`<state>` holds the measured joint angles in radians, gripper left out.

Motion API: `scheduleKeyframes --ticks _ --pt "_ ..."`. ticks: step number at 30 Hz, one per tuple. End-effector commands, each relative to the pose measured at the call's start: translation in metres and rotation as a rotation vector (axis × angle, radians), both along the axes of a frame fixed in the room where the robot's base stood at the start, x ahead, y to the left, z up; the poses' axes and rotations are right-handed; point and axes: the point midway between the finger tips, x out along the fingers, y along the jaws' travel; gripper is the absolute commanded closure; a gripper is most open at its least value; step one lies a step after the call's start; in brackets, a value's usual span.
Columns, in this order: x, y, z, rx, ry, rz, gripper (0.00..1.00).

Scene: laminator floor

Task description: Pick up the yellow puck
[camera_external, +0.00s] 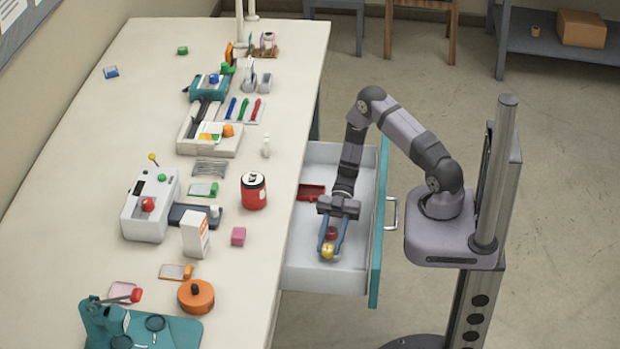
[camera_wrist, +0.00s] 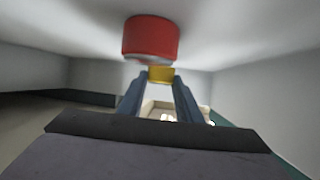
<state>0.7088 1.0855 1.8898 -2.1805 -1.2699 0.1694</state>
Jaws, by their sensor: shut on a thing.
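The yellow puck (camera_external: 327,251) is between the fingertips of my gripper (camera_external: 329,247), low inside the open drawer (camera_external: 300,272). In the wrist view the yellow puck (camera_wrist: 161,74) sits between the tips of the two blue fingers (camera_wrist: 161,80), which are closed on it. A red round piece (camera_external: 331,233) lies close by, seen between the fingers in the external view. In the wrist view this red piece (camera_wrist: 150,38) is large, just past the puck. I cannot tell whether the puck touches the drawer floor.
The drawer walls stand around my gripper, with the teal front panel (camera_external: 378,225) on the right. A red tray (camera_external: 311,192) lies further back in the drawer.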

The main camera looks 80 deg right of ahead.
Motion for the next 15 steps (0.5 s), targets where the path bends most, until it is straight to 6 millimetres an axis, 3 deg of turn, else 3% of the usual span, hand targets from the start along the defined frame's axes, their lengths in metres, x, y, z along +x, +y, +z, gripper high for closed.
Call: scheduleKeyframes --ticks 15 --pt "0.000 0.000 0.073 -0.001 -0.002 0.001 0.90"
